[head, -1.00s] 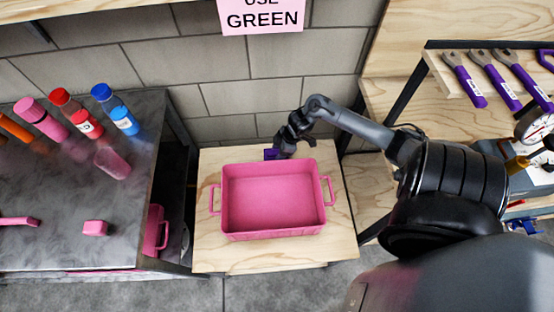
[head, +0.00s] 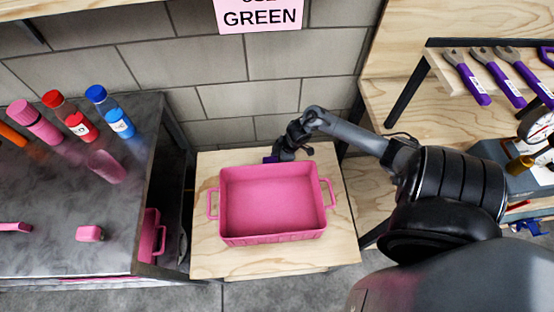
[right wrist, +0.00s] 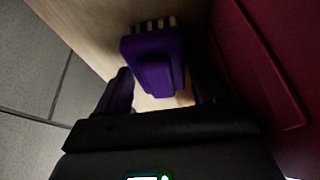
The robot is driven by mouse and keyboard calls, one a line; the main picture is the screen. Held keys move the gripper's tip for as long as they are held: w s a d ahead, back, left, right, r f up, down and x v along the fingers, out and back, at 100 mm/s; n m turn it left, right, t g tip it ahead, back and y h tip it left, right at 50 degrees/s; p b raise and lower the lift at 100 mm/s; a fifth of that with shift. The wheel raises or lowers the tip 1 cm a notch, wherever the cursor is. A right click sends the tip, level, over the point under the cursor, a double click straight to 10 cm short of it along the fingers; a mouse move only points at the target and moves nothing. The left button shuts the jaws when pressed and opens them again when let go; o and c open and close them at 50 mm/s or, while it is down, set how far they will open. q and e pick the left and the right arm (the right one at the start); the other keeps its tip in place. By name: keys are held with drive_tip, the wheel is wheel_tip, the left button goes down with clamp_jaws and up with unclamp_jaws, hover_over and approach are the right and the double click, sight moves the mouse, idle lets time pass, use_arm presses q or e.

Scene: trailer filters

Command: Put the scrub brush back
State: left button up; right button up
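The purple scrub brush (right wrist: 155,60) shows in the right wrist view with a row of pale bristles along its top edge. It is on or just over the pale wooden surface. My right gripper (right wrist: 160,90) has its fingers spread, with the brush between or just beyond the tips; I see no clear grip on it. In the head view, my right gripper (head: 283,156) is low behind the pink bin (head: 272,235), and a small purple patch there is mostly hidden. My left gripper is not in view.
The bin sits on a wooden stand (head: 208,262), close beside my right gripper. A block wall (head: 230,100) rises behind. A dark metal table (head: 60,190) at left holds bottles and pink items. Purple-handled tools (head: 470,80) hang at right.

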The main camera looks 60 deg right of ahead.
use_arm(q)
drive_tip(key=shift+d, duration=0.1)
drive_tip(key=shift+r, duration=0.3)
use_arm(e)
drive_tip(key=shift+r, duration=0.45)
use_arm(q)
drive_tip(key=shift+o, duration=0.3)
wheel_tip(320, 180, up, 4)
drive_tip(key=p, duration=0.5)
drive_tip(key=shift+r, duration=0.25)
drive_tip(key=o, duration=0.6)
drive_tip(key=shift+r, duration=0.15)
use_arm(e)
drive_tip(key=v, duration=1.1)
drive_tip(key=shift+r, duration=0.2)
drive_tip(key=shift+s, duration=0.15)
